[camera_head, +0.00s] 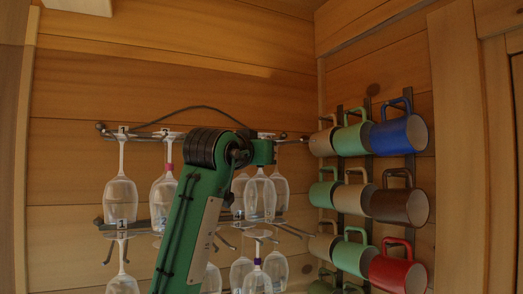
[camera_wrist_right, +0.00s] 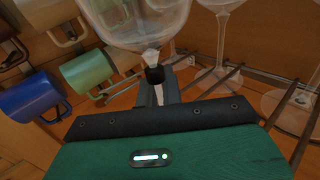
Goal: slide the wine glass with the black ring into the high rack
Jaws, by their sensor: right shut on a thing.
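The wine glass (camera_wrist_right: 140,22) with the black ring (camera_wrist_right: 154,74) on its stem fills the top of the right wrist view. My right gripper (camera_wrist_right: 159,90) is shut on its stem, by the ring. In the head view my green right arm reaches up in front of the racks and hides the gripper's fingers. A glass (camera_head: 260,196) hangs bowl-down just below the arm's end, but its ring cannot be made out. The high rack (camera_head: 101,127) is on the log wall with glasses hanging in it, one with a pink ring (camera_head: 169,167). My left gripper is not in view.
A lower rack (camera_head: 99,222) below also holds several glasses, one with a purple ring (camera_head: 257,261). Several mugs, including a blue mug (camera_head: 398,134), hang on the right wall close to the rack's right end. Rails (camera_wrist_right: 222,80) and neighbouring glasses (camera_wrist_right: 219,75) are close beside the held glass.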

